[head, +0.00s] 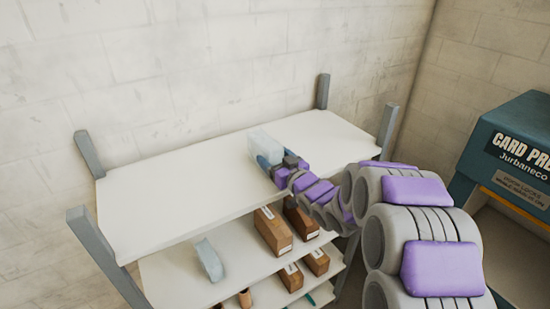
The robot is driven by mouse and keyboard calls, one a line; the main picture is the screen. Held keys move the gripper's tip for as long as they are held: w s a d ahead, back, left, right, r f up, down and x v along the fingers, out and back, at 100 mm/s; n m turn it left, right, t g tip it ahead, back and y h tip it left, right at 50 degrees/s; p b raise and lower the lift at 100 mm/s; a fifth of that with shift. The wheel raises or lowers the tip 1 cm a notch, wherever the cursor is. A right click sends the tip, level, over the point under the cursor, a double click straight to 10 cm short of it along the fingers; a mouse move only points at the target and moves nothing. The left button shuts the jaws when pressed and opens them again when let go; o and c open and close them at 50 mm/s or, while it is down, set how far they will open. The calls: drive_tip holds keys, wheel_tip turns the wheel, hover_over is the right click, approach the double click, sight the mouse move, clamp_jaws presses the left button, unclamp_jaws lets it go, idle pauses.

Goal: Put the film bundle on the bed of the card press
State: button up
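A pale translucent block (264,142), which looks like the film bundle, stands on the top shelf of the rack in the head view. My gripper (269,162) is at its near side, reaching in from the right. The fingers overlap the block's lower front, and the view is too small to show whether they are closed on it. The card press (513,150) is a teal machine at the right edge, labelled "CARD PR...". Its lower part shows a tan surface (508,245), partly hidden by my arm and cut off by the frame.
The white top shelf (170,205) is otherwise clear. The lower shelf holds a pale blue block (209,260) and brown boxes (273,231). Grey rack posts (88,154) rise at the corners. Brick walls stand behind. My arm crosses the rack's right end.

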drive_tip(key=shift+o, duration=1.4)
drive_tip(key=shift+a, duration=0.1)
drive_tip(key=shift+o, duration=0.7)
drive_tip(key=shift+a, duration=0.25)
drive_tip(key=shift+s+d+r, duration=0.1)
drive_tip(key=shift+s+d, duration=0.05)
drive_tip(key=shift+d, duration=0.05)
drive_tip(key=v, duration=1.1)
drive_tip(key=shift+s+d, duration=0.25)
drive_tip(key=shift+s, duration=0.05)
